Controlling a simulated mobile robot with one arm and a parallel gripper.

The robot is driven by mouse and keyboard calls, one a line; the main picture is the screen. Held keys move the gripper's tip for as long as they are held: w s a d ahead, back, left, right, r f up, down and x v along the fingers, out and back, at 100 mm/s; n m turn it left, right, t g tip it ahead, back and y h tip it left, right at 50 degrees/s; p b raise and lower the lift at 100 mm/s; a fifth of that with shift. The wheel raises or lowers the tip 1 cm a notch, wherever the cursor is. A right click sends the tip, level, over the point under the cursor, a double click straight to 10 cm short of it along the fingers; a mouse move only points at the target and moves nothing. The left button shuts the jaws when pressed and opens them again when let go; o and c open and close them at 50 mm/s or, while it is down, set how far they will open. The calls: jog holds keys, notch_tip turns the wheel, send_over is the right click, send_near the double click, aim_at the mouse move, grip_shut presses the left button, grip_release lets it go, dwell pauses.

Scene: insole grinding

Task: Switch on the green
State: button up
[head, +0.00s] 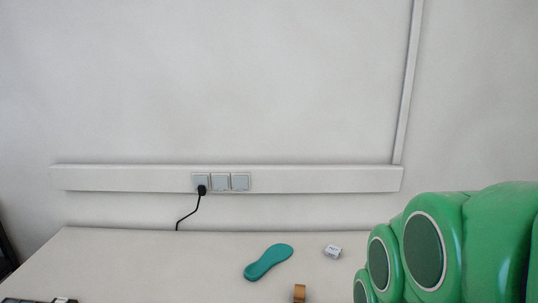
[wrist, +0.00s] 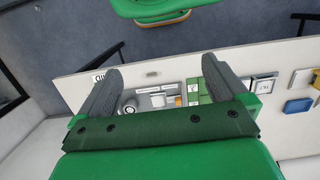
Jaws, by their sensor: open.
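My gripper (wrist: 160,64) shows in the wrist view with its two dark grey fingers spread apart and nothing between them. Beyond the fingers lies a white table (wrist: 85,88) with small items on it. Among them are small green pieces (wrist: 197,90) beside the right finger; I cannot tell whether any of them is a switch. In the head view a teal-green insole (head: 268,262) lies on the table. My green arm fills the lower right there, and the gripper is out of that view.
A small white labelled block (head: 332,251) and a brown piece (head: 299,293) lie near the insole. A wall socket strip (head: 221,182) holds a black plug (head: 202,190) with a cable. A blue block (wrist: 298,105) lies at the wrist view's right. The table's left part is mostly clear.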

jog(key=shift+s+f, duration=0.1)
jog(key=shift+s, duration=0.25)
jog(key=shift+c, duration=1.1)
jog(key=shift+w, duration=0.6)
jog(key=c, duration=0.5)
jog(key=shift+t, duration=0.5)
jog(key=w, duration=0.8)
jog(key=shift+w+d+f, duration=0.1)
jog(key=shift+d+f, duration=0.2)
jog(key=shift+f, duration=0.1)
grip_shut()
jog(key=w+d+f+t, duration=0.1)
jog(key=w+f, duration=0.3)
jog(key=w, duration=0.8)
jog(key=w+d+f+t, duration=0.1)
jog(key=w+d+f, duration=0.2)
jog(key=w, duration=1)
jog(key=shift+f+t, duration=0.4)
